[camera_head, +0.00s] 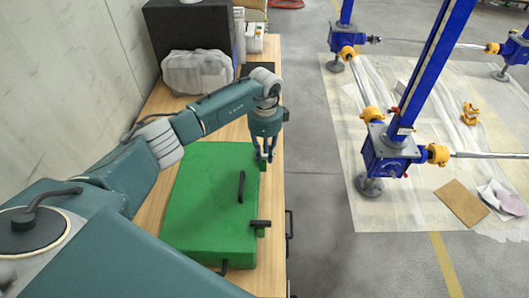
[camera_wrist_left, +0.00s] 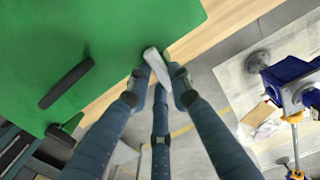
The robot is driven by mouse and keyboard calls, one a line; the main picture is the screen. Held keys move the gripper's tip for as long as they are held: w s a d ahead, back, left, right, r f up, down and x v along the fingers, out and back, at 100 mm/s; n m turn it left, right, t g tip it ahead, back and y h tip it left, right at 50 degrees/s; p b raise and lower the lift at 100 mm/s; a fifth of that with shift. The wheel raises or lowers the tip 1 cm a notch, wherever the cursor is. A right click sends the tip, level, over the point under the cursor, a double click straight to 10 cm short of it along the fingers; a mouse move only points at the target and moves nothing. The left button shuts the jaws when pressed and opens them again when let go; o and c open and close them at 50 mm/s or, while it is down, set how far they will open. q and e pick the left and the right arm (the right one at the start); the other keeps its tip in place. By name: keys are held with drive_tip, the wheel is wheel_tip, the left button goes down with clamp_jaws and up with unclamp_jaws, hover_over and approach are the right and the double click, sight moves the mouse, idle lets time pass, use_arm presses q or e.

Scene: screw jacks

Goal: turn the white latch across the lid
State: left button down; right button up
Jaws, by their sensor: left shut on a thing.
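A green case (camera_head: 205,205) lies on the wooden bench, lid closed. The white latch (camera_wrist_left: 153,58) shows in the left wrist view at the lid's edge. It sits between the fingers of my left gripper (camera_wrist_left: 160,73) and points outward past the edge. My left gripper (camera_head: 264,157) comes down from above at the case's far right corner in the head view, shut on the latch. My right gripper is not in view.
A black handle (camera_head: 241,187) is on the lid, and a black latch (camera_head: 260,223) is at the near right corner. A grey covered object (camera_head: 197,72) and a black box (camera_head: 188,28) stand at the bench's back. Blue screw jacks (camera_head: 388,150) stand on the floor to the right.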

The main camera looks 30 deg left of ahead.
sight(265, 156)
use_arm(q)
drive_tip(key=shift+w+r+n, duration=0.15)
drive_tip(key=shift+n, duration=0.35)
drive_tip(key=c, duration=1.5)
unclamp_jaws()
drive_tip(key=shift+c, duration=0.2)
wheel_tip(265, 156, up, 12)
